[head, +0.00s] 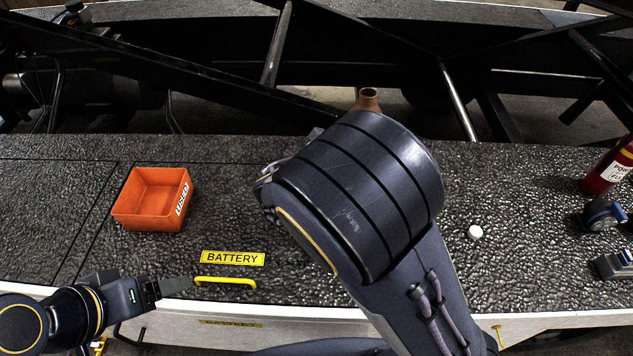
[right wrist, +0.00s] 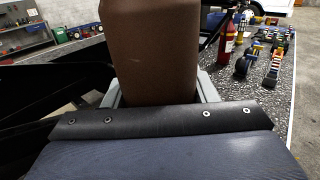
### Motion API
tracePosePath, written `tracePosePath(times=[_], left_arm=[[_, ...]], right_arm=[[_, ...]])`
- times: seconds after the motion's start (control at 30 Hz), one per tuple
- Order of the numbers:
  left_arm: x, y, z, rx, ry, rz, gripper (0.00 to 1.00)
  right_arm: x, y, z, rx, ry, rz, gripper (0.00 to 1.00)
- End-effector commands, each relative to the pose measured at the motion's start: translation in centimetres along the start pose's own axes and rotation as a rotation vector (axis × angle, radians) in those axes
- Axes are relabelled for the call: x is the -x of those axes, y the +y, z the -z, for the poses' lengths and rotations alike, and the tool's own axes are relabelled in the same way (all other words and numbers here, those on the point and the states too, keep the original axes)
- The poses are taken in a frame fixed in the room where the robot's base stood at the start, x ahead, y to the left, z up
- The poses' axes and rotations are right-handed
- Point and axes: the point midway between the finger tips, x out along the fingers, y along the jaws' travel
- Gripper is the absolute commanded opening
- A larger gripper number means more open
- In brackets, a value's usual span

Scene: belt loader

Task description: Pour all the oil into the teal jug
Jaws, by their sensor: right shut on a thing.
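A brown container (right wrist: 150,50) stands between the grey fingers of my right gripper (right wrist: 160,88), which is shut on it. In the head view only its copper-brown neck (head: 367,98) shows above my right arm, which hides the rest and the right gripper. I cannot see what is inside it. No teal jug shows in either view; my right arm covers the middle of the scene. My left gripper (head: 168,287) is low on the left, beside a yellow handle (head: 225,281); I cannot tell whether its fingers are apart.
An orange bin (head: 137,213) marked USED stands on the dark textured deck (head: 80,165), behind a yellow BATTERY label (head: 232,258). A small white cap (head: 475,232) lies right of my arm. A red fire extinguisher (head: 608,165) stands at the right edge. Dark bars cross behind the deck.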

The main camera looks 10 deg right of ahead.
Motion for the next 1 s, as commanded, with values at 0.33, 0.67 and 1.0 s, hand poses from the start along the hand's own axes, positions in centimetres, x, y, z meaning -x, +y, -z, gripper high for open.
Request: tracePosePath(times=[0.33,0.67,1.0], left_arm=[[-2.6,-1.2,-1.3,0.0,0.0,0.0,0.77],[-4.8,-2.2,-2.4,0.0,0.0,0.0,0.77],[-7.0,-3.2,-3.5,0.0,0.0,0.0,0.77]], right_arm=[[-0.5,-0.5,2.9,0.076,-0.078,-0.001,0.19],[-1.3,-1.3,4.3,0.205,-0.208,0.001,0.19],[-2.2,-2.2,4.4,0.423,-0.425,0.0,0.19]])
